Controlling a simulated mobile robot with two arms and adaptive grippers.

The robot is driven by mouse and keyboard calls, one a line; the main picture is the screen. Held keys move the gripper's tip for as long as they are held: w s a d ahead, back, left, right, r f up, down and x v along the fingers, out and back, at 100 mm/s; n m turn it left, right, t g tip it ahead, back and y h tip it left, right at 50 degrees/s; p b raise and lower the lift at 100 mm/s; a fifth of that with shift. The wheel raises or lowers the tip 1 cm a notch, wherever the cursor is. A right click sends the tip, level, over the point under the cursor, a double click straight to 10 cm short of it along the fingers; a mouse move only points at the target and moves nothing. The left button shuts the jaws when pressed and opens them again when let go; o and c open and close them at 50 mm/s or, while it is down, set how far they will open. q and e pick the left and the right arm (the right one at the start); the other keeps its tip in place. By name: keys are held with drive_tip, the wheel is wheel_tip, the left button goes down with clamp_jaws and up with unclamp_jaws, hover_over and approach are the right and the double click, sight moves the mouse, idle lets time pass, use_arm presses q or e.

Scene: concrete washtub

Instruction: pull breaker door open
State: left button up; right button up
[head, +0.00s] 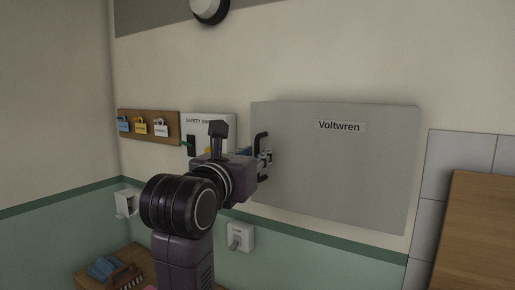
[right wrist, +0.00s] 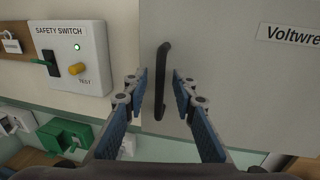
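The breaker door (head: 345,175) is a flat grey panel labelled "Voltwren" on the wall, and it looks shut. Its black upright handle (head: 259,143) is near the door's left edge; it also shows in the right wrist view (right wrist: 163,68). My right gripper (head: 266,160) is at the handle. In the right wrist view its two fingers (right wrist: 157,84) are apart, one on each side of the handle, with gaps visible between them and it. How deep the handle sits between the fingers is hard to tell. My left gripper is not in view.
A white safety switch box (right wrist: 72,57) with a green lever and yellow knob is left of the door. A wooden board with padlocks (head: 149,127) hangs further left. A white socket (head: 240,237) is below the door. A wooden panel (head: 478,230) stands at right.

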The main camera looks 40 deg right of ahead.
drive_tip(key=shift+w+d, duration=0.3)
drive_tip(key=shift+d, duration=0.25)
clamp_jaws()
